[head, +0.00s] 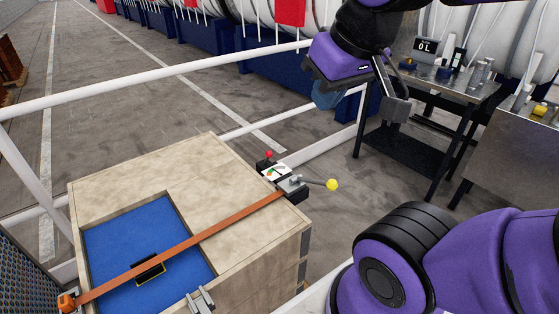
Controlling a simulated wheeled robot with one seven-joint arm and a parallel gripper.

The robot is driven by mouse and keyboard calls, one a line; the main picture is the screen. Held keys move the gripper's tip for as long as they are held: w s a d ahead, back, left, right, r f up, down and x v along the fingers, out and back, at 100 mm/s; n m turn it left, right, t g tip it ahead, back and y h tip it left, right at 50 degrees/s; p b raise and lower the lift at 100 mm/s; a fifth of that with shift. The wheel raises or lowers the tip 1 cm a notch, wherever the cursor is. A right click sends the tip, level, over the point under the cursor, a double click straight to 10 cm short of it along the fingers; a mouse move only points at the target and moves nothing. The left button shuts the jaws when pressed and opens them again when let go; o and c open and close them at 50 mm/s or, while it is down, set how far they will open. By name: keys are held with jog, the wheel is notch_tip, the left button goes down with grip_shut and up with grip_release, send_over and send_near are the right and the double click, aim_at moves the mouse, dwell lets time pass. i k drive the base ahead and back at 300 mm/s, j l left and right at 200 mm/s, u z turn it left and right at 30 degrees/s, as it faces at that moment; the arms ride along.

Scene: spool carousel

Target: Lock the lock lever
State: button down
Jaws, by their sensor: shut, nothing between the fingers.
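The lock lever (316,182) is a short grey rod with a yellow ball knob (332,185). It sticks out to the right from a grey metal block (291,186) at the right corner of the wooden box. A small white plate (275,173) with coloured marks lies beside the block. My gripper (396,109) is shut and empty. It is above and to the right of the yellow knob in the picture, clearly apart from it.
The wooden box (200,155) has a blue recess crossed by an orange strap (190,241). A red knob (268,154) stands behind the plate. White rails (150,76) run behind the box. Metal tables (455,84) with small items stand at the right. Floor shows right of the knob.

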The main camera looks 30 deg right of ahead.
aim_at(268, 155)
jog(key=k+l, duration=0.1)
jog(key=l, duration=1.05)
jog(key=k+l+u, duration=0.1)
jog(key=l, duration=0.45)
jog(key=k+l, duration=0.15)
jog(key=l, duration=0.4)
jog(key=i+l, duration=0.15)
jog(key=l, duration=0.15)
jog(key=i+l, duration=0.1)
jog(key=l, duration=0.2)
jog(key=i+l+u, duration=0.1)
jog(key=l, duration=0.2)
jog(key=i+l, duration=0.15)
jog(key=l, duration=0.2)
jog(key=i, duration=0.55)
jog(key=i+l+u, duration=0.1)
jog(key=i, duration=0.4)
